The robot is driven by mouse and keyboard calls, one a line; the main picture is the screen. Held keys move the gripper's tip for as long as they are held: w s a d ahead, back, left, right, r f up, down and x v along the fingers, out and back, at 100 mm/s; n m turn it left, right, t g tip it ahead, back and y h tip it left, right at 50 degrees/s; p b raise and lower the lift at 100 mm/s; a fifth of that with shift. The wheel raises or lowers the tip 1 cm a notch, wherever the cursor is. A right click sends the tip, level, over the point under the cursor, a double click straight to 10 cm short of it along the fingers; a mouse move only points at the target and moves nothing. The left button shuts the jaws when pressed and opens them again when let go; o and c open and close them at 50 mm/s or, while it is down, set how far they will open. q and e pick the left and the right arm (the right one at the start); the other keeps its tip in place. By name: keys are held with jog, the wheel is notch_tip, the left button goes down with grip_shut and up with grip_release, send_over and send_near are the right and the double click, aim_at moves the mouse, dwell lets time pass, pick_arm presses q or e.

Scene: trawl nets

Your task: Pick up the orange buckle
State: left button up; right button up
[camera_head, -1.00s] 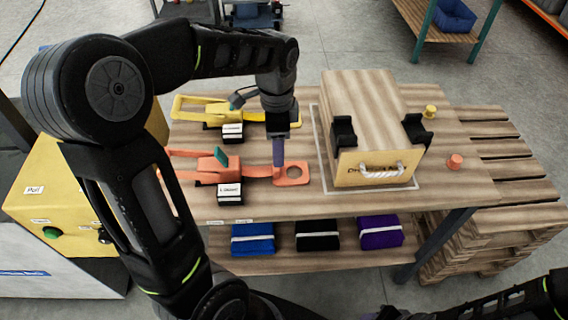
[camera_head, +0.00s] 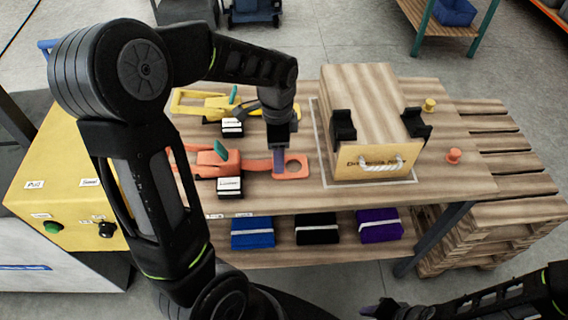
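The orange buckle (camera_head: 213,164) lies on the wooden table (camera_head: 300,199) at the left. It has a green tab, a black labelled block at its front and a flat strap ending in an orange plate with a round hole (camera_head: 293,166). My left gripper (camera_head: 279,163) points down at the strap, just left of the hole. Its fingers look edge-on, so I cannot tell whether they are open, shut or touching the strap. My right gripper (camera_head: 384,309) is low at the bottom edge, away from the table; its finger state is unclear.
A yellow buckle (camera_head: 203,104) lies behind the orange one. A wooden box (camera_head: 366,110) with black clips and a rope handle stands to the right. Yellow (camera_head: 429,105) and orange (camera_head: 453,156) knobs sit farther right. Blue, black and purple packs lie on the shelf below.

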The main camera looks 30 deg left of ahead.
pick_arm(q)
jog(key=shift+f, duration=1.4)
grip_shut()
